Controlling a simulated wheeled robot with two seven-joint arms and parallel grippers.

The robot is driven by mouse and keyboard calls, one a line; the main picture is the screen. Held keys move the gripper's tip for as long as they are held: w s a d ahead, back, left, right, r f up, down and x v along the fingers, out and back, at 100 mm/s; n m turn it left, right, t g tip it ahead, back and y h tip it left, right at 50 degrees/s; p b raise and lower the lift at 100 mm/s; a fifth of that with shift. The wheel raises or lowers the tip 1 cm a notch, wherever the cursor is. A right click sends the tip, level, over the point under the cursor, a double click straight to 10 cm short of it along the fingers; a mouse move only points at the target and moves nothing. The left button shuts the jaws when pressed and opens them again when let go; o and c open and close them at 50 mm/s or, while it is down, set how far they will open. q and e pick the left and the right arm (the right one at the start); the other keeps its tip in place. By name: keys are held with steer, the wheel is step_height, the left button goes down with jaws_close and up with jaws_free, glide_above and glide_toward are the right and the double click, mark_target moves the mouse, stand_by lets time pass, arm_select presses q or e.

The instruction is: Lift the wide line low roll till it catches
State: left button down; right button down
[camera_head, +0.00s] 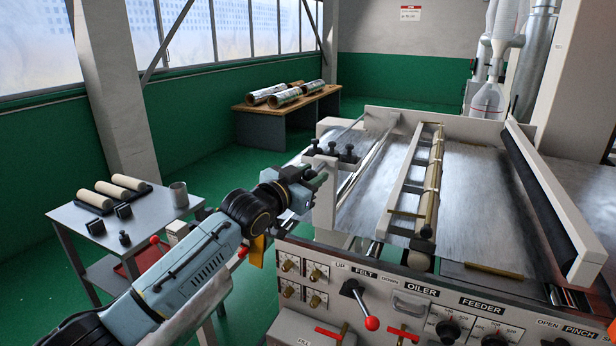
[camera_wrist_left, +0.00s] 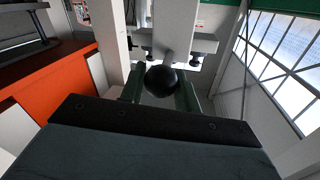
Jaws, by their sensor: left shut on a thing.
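My left gripper (camera_head: 312,178) reaches in at the left end of the machine, beside its white frame. In the left wrist view its two fingers (camera_wrist_left: 162,92) are shut on a round black knob (camera_wrist_left: 163,80). In the head view the gripper hides that knob. A long metal roll (camera_head: 368,158) runs along the left side of the sheet bed, close to the gripper. I cannot tell whether this is the low roll or how the knob joins it. Several small black knobs (camera_head: 333,151) stand just above the gripper.
The front panel (camera_head: 420,300) carries a red-balled lever (camera_head: 371,322) and dials. A tan roll (camera_head: 431,185) and a black roller (camera_head: 540,195) cross the bed. A side table (camera_head: 145,215) with rollers and a cup stands left. A bench (camera_head: 287,115) stands behind.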

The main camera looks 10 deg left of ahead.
arm_select(q)
steer(key=c, duration=1.3)
jaws_free()
steer(key=shift+r, duration=0.8)
steer(key=shift+o, duration=1.2)
steer(key=shift+f, duration=0.25)
steer(key=shift+f, duration=0.1)
steer(key=shift+s, duration=0.1)
steer(key=shift+s+a+f, duration=0.15)
steer(key=shift+s+a, duration=0.2)
steer(key=shift+s, duration=0.15)
steer(key=b+v, duration=0.2)
steer(key=v, duration=1)
